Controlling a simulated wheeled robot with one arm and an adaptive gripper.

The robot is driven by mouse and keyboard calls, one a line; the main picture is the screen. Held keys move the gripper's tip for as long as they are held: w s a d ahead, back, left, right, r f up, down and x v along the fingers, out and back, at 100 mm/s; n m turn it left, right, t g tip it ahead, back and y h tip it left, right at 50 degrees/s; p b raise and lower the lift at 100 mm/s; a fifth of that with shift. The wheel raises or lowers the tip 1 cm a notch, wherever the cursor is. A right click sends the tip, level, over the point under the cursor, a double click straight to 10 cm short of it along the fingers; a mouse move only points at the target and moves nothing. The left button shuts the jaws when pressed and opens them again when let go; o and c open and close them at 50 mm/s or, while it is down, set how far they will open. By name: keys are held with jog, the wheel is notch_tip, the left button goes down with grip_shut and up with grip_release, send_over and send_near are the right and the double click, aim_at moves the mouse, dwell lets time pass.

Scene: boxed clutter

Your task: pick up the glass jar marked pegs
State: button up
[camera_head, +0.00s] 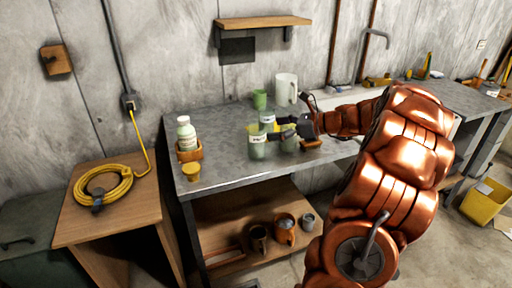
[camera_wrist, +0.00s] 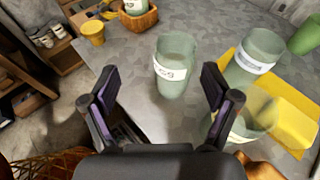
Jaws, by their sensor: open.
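A greenish glass jar (camera_wrist: 175,65) with a white label stands upright on the grey worktop. The label is turned and only partly legible; its end looks like "gs". In the wrist view it stands ahead of and between the fingertips of my gripper (camera_wrist: 163,92), apart from both. My gripper (camera_head: 279,128) is open and empty, reaching left over the worktop in the head view. The same jar seems to be the front left one (camera_head: 257,147) there. A second labelled jar (camera_wrist: 259,50) and a third jar (camera_wrist: 256,118) stand to the right; my right finger partly hides the third.
A yellow sheet (camera_wrist: 293,105) lies by the right-hand jars. A green cup (camera_head: 259,99) and a white pitcher (camera_head: 286,88) stand behind. A yellow cup (camera_head: 191,172) and a bottle in a basket (camera_head: 189,153) are at the left. Worktop left of the jars is clear.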

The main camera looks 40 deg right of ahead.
aim_at(250, 128)
jog(key=shift+m+t+h, duration=0.3)
jog(key=shift+m, duration=0.2)
jog(key=x, duration=0.3)
jog(key=d+p+x, duration=0.1)
jog(key=x, duration=0.7)
jog(key=shift+w+d+f+p, duration=0.2)
jog(key=shift+w+d+p, duration=0.1)
jog(key=shift+w+d, duration=0.05)
grip_shut()
jog(key=shift+r, duration=0.1)
